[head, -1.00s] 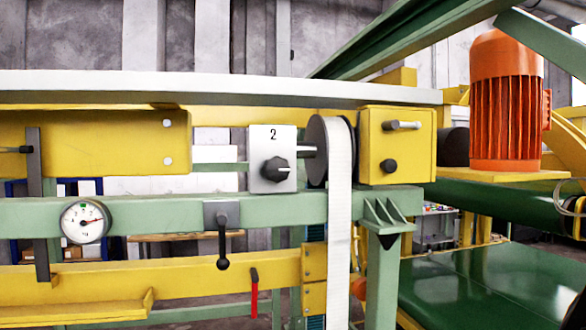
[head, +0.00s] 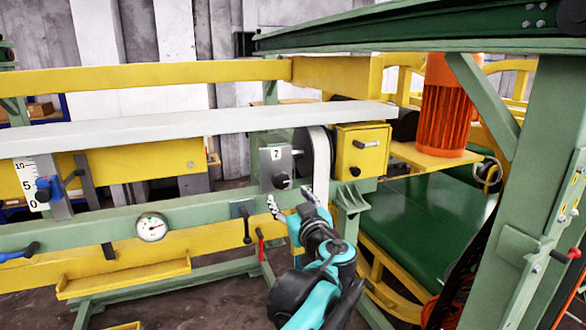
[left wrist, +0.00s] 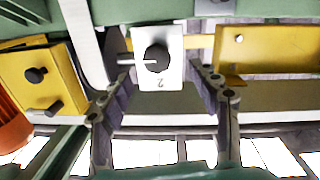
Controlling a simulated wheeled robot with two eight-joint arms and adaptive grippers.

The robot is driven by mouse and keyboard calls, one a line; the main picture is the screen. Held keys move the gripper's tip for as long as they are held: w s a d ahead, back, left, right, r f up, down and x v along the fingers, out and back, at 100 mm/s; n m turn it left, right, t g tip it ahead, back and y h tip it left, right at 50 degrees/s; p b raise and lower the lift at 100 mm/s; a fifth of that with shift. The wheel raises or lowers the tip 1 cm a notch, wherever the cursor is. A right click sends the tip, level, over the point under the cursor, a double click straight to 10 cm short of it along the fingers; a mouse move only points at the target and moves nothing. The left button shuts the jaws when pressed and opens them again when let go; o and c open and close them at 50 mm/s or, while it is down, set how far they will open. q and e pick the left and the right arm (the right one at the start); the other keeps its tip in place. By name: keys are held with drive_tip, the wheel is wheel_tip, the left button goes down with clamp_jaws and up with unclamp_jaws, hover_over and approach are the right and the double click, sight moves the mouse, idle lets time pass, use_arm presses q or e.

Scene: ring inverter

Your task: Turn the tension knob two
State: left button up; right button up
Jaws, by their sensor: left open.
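The tension knob two is a black round knob (head: 282,181) on a light grey plate marked "2" (head: 271,157), fixed to the green frame beside a dark wheel with a white belt. The left wrist view shows the same knob (left wrist: 157,58) upside down on its plate (left wrist: 174,75). My left gripper (head: 289,200) is open and empty in front of and just below the plate in the head view. In the left wrist view its two fingers (left wrist: 160,72) stand apart on either side of the plate, with the knob between them and no visible contact. My right gripper is not in view.
A yellow box with two black knobs (head: 347,163) is right of the belt. A black lever (head: 245,225), a red-handled lever (head: 261,246) and a round dial (head: 151,227) are on the left. A green post (head: 545,150) stands at the right. An orange motor (head: 446,105) is behind.

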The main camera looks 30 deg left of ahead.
sight(282, 183)
use_arm(q)
drive_tip(key=p+x, duration=0.1)
drive_tip(key=x, duration=0.7)
drive_tip(key=shift+w+r+p, duration=0.2)
drive_tip(key=shift+w+p, duration=0.05)
drive_tip(key=shift+p, duration=0.1)
drive_tip(key=shift+d, duration=0.1)
drive_tip(key=c, duration=1.1)
